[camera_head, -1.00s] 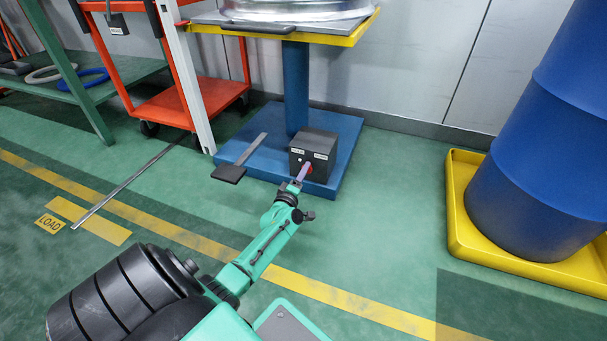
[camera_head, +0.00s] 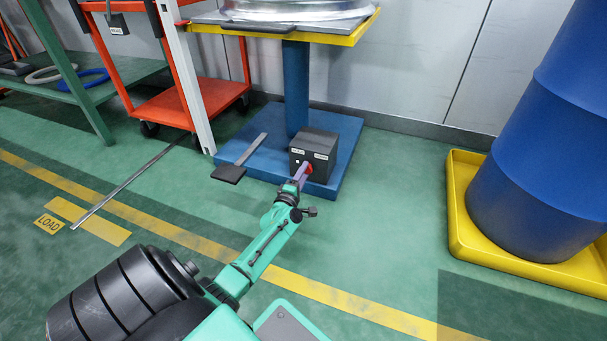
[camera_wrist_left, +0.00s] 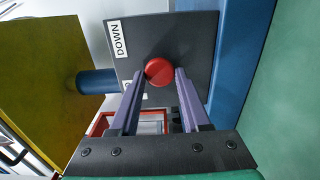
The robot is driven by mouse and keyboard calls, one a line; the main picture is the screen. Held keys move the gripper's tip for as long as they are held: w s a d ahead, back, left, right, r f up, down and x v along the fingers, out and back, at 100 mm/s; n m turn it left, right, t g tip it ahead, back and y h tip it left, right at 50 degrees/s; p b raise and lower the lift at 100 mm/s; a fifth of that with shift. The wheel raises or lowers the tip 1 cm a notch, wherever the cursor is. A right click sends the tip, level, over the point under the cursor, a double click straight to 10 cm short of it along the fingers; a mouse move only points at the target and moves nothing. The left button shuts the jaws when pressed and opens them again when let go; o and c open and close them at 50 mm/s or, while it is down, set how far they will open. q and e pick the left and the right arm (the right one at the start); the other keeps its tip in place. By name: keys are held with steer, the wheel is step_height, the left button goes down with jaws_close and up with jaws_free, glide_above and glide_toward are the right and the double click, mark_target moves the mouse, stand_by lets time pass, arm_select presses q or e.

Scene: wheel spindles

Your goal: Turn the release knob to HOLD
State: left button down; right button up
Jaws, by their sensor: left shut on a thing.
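The release knob (camera_head: 309,168) is a small red knob on the front of a dark grey box (camera_head: 320,145) at the foot of the lift stand. The box carries a HOLD label (camera_head: 298,151) at its left and a DOWN label (camera_head: 321,156) at its right. My left gripper (camera_head: 304,174) reaches the knob from the front. In the left wrist view its two purple fingers (camera_wrist_left: 161,78) are closed on either side of the red knob (camera_wrist_left: 159,71), beside the DOWN label (camera_wrist_left: 120,39). Another label there is mostly hidden behind a finger. Which label the knob points to cannot be told. My right gripper is out of view.
The box stands on a blue base plate (camera_head: 345,135) with a black foot pedal (camera_head: 229,173) to its left. A blue drum (camera_head: 540,170) in a yellow tray (camera_head: 457,215) stands at the right. An orange cart (camera_head: 180,100) stands behind left. Floor between is clear.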

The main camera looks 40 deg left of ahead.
arm_select(q)
steer(key=shift+c, duration=2)
jaws_free()
steer(key=p+v, duration=0.6)
steer(key=v, duration=0.8)
steer(key=shift+s, duration=0.3)
steer(key=shift+d, duration=0.15)
